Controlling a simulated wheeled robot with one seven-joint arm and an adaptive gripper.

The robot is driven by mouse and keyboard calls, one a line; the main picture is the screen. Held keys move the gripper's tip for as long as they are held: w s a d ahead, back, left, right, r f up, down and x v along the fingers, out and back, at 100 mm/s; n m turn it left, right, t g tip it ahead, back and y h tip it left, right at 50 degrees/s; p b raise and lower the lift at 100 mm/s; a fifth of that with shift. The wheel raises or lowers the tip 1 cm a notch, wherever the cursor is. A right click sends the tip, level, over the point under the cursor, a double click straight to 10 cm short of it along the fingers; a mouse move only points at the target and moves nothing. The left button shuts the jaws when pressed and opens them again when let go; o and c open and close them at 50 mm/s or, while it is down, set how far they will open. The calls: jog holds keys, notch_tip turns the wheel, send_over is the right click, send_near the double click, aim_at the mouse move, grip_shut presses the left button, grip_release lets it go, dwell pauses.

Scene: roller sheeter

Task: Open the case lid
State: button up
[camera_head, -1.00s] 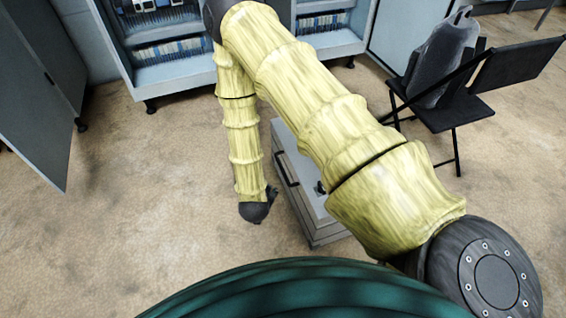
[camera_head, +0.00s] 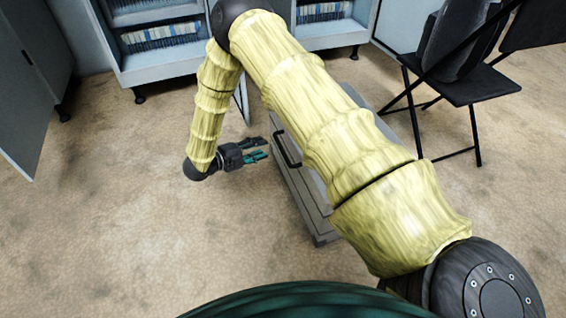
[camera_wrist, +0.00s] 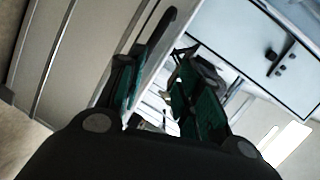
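The grey case (camera_head: 312,208) stands on the floor, partly hidden behind my yellow arm in the head view. Its black handle (camera_head: 288,150) is on the left side. The visible part of its top looks shut, but most of the lid is hidden. My gripper (camera_head: 266,149) is just left of the handle, pointing at the case, and holds nothing that I can see. In the wrist view my gripper (camera_wrist: 172,62) has its two dark green fingers apart. A grey panelled side, apparently the case (camera_wrist: 85,45), fills the left. I cannot tell whether a finger touches the handle.
Open cabinets with shelves of binders (camera_head: 160,35) stand at the back. A black folding chair (camera_head: 465,92) with a dark grey thing on it is to the right of the case. A cabinet door (camera_head: 25,90) is at far left. The carpet left of the case is clear.

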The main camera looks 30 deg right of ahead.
aim_at(283, 149)
jog(key=shift+s+d+f+m+g+b, duration=0.35)
jog(key=shift+d+f+m+g+b, duration=0.5)
jog(key=shift+d+b, duration=0.75)
jog(key=shift+s+d+f+m+g+b, duration=0.4)
jog(key=shift+d+f+m+g+b, duration=0.25)
jog(key=shift+d+m+b, duration=0.7)
jog(key=shift+s+d+f+m+g+b, duration=0.35)
jog(key=shift+d+f+m+g+b, duration=0.4)
jog(key=shift+d+b, duration=1)
jog(key=shift+a+r, duration=0.1)
jog(key=shift+a, duration=0.1)
grip_shut()
